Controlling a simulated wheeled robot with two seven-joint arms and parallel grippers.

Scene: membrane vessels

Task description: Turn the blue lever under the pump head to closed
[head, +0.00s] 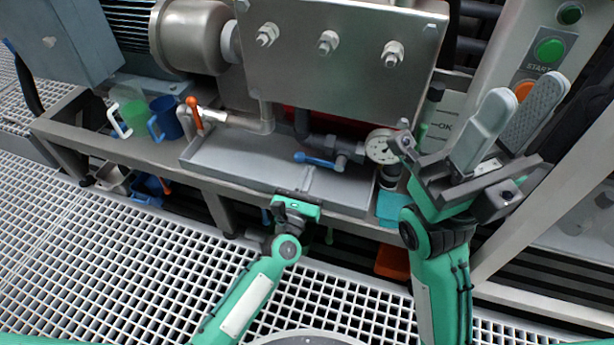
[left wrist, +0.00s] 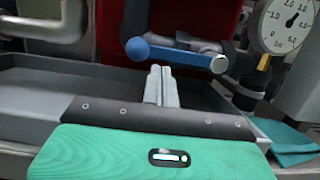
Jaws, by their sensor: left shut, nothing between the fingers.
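The blue lever (head: 320,160) sits low under the steel pump head (head: 340,50), above the grey drip tray (head: 230,165). It lies roughly level, its round knob to the left and its pivot at a dark valve to the right. It also shows in the left wrist view (left wrist: 175,55). My left gripper (head: 308,178) is at the tray's front, just below and in front of the lever. In the left wrist view its fingers (left wrist: 160,70) are together and empty, tips just under the lever bar; contact cannot be told. My right gripper (head: 526,92) is open and empty, raised at the right.
A pressure gauge (head: 381,146) stands just right of the lever. An orange-handled valve (head: 195,115) is at the tray's left end. Blue (head: 165,118) and green (head: 132,115) jugs stand further left. A green START button (head: 550,50) is on the right panel.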

